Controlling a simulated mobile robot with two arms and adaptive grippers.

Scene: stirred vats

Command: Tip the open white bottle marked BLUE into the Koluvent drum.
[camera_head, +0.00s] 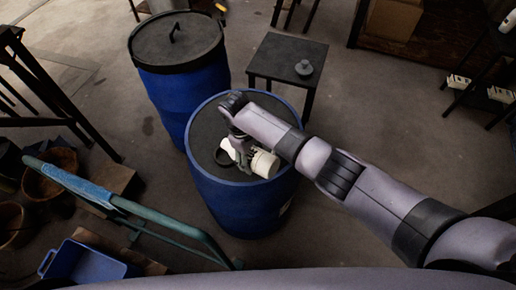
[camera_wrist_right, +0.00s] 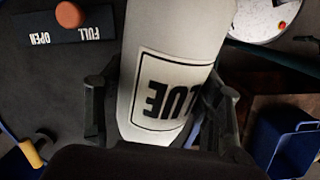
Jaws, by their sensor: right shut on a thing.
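My right gripper (camera_head: 243,154) is shut on the white bottle (camera_head: 264,163), over the top of the front blue drum (camera_head: 236,204). In the right wrist view the bottle (camera_wrist_right: 172,60) stands between the two fingers of the right gripper (camera_wrist_right: 160,112). The bottle's mouth is not clear in either view. The front drum has a dark top inside a blue rim and a pale patch on its side; I cannot read any name there. My left gripper is not in view.
A second blue drum (camera_head: 195,92) with a handled dark lid (camera_head: 175,40) stands behind. A small dark table (camera_head: 287,58) bears a grey knobbed object (camera_head: 304,68). A green rail (camera_head: 130,207) and a blue bin (camera_head: 88,265) are at front left. An OPEN/FULL plate (camera_wrist_right: 70,34) shows.

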